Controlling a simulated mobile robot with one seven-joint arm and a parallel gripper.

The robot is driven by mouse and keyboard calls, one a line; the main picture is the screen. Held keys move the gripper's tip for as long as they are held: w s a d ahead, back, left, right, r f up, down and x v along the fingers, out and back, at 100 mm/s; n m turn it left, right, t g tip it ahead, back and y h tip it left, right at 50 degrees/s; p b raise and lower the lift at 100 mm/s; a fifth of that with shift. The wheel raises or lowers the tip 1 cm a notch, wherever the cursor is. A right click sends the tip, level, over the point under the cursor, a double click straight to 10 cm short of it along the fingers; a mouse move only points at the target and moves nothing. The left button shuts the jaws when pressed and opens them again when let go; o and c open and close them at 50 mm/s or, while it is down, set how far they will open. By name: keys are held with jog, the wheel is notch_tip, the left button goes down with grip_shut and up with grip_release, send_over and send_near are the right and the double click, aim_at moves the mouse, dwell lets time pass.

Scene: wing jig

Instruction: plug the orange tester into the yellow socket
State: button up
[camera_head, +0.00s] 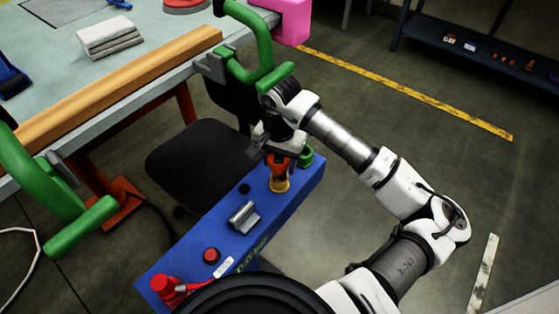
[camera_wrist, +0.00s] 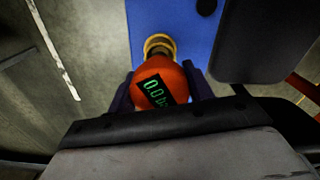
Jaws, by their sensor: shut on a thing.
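The orange tester (camera_head: 278,164) is between the jaws of my gripper (camera_head: 268,148), above the far end of the blue box. In the wrist view the orange tester (camera_wrist: 161,80) shows a dark display with green digits, and my gripper (camera_wrist: 160,90) is shut on its sides. The yellow socket (camera_head: 279,185) is on the blue box, directly below the tester. The yellow socket also shows in the wrist view (camera_wrist: 159,44), just beyond the tester's end. The tester's end meets or overlaps the socket in both views; I cannot tell how far it is in.
The blue box (camera_head: 215,232) carries a green fitting (camera_head: 306,156), a grey metal part (camera_head: 243,217), a red button (camera_head: 211,256) and a red valve (camera_head: 166,287). A black chair (camera_head: 200,155) stands close beside it. The workbench (camera_head: 60,45) with green clamps (camera_head: 262,50) is behind.

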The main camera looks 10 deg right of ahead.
jog(key=shift+f+b, duration=1.3)
jog(key=shift+b, duration=0.6)
dwell(0.4)
jog(key=o, duration=1)
jog(key=shift+o, duration=0.2)
notch_tip(320, 180, up, 14)
jog(key=shift+f+b, duration=0.1)
jog(key=shift+b, duration=0.3)
